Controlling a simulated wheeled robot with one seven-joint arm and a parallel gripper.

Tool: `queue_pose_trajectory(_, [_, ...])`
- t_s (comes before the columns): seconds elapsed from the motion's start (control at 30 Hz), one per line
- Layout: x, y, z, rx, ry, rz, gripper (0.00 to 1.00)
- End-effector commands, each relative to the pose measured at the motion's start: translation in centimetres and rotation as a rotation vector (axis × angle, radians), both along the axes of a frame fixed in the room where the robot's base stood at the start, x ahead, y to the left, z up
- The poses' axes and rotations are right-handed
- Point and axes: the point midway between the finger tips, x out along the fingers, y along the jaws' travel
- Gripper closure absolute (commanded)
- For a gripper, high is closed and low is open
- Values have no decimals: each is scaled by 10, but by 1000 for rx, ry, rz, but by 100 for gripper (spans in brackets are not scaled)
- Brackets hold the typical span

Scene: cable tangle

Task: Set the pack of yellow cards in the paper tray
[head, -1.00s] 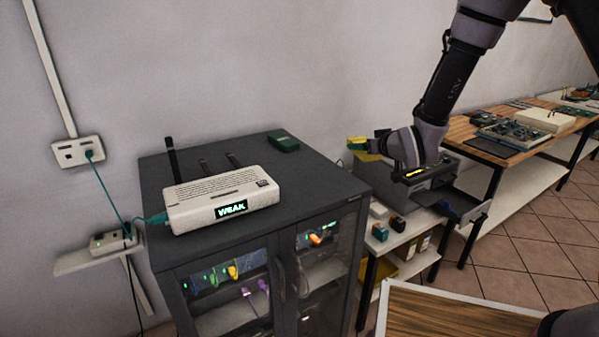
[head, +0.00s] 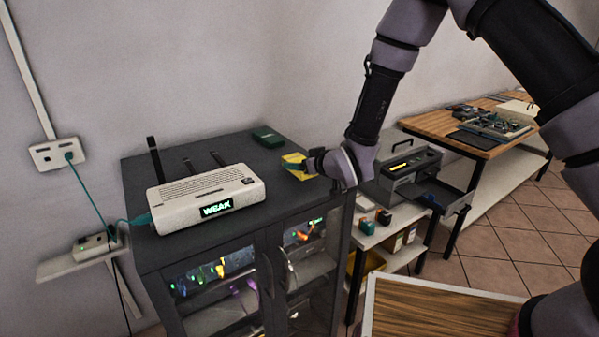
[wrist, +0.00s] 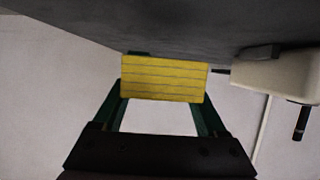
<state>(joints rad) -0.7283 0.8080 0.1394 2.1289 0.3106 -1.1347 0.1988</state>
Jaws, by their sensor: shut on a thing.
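The pack of yellow cards (head: 294,161) is between the fingers of my gripper (head: 303,163), which is shut on it. In the head view they are at the back right part of the dark cabinet top; the exact height above it is unclear. In the wrist view the yellow pack (wrist: 165,80) shows its lined face across the two green fingers. The grey printer (head: 405,172) stands to the right of my gripper, on a low white stand. A dark tray (head: 440,196) juts out from the printer's right side.
A white router (head: 205,200) with antennas and a "WEAK" screen sits on the cabinet (head: 240,160). A dark green box (head: 268,137) lies at its back edge. Small blocks (head: 375,218) rest on the stand. A workbench (head: 470,140) with electronics is farther right. Teal cable runs along the left.

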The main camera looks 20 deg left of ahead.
Motion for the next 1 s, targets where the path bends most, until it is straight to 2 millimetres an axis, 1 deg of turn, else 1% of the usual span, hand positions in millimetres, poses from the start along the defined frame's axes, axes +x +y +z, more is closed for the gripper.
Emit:
queue_pose_trajectory(0.03, [-1, 0, -11, -4, 3, 0, 97])
queue_pose_trajectory(0.1, [-1, 0, -22, -4, 2, 0, 97])
queue_pose_trajectory(0.2, [0, 0, -30, -1, 1, 0, 97])
queue_pose_trajectory(0.43, [0, 0, -30, 0, 0, 0, 97])
queue_pose_trajectory(0.53, [0, 0, -33, -1, 0, -1, 97])
queue_pose_trajectory(0.57, [0, 0, -33, -1, 0, -1, 22])
queue_pose_trajectory(0.6, [0, 0, -32, -1, 0, -1, 6])
queue_pose_trajectory(0.63, [0, 0, -32, -1, 0, -1, 0])
queue_pose_trajectory(0.83, [0, 0, -32, -1, 1, 0, 0])
queue_pose_trajectory(0.93, [0, 0, -28, 0, 0, 0, 0])
queue_pose_trajectory(1.0, [-4, -6, -26, -1, 2, -1, 0])
